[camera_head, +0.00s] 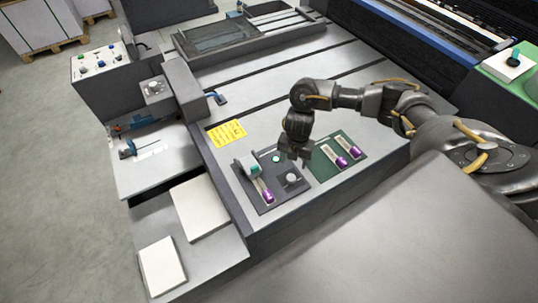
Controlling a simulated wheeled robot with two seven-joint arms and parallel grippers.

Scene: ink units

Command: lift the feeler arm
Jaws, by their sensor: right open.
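My right gripper (293,156) hangs with its fingers pointing down over the table, above the gap between a dark grey plate and a green plate (327,170). Its jaws are open and look empty. The gripper is up and to the right of these parts and apart from the teal one. I cannot make out for certain which part is the feeler arm. My left gripper is out of view.
Two purple-ended pieces (355,151) lie on the green plate. A yellow label (226,134) is stuck left of the gripper. A control box (100,62) with buttons stands at the left. White pads (199,207) lie on the lower shelf. The slotted table top behind is mostly clear.

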